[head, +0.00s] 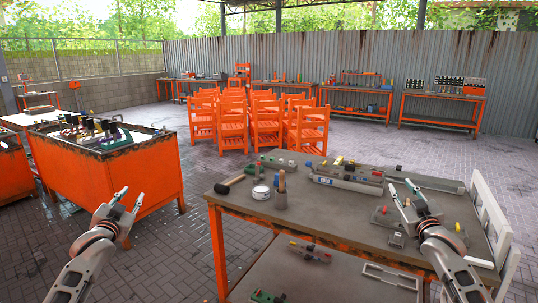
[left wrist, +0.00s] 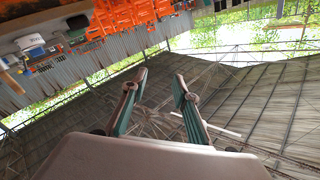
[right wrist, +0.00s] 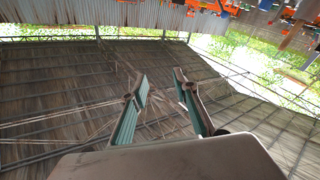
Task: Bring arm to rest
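My left gripper (head: 128,200) is raised at the lower left of the head view, in front of the orange workbench and left of the grey-topped table. Its two fingers stand apart with nothing between them, and they also show in the left wrist view (left wrist: 160,88). My right gripper (head: 407,192) is raised at the lower right of the head view, in front of the right part of the table. Its fingers are apart and empty, as the right wrist view (right wrist: 160,88) also shows. Both wrist views look up toward the roof.
An orange workbench (head: 150,175) is at left. Orange chairs (head: 265,125) stand behind; paved floor lies between.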

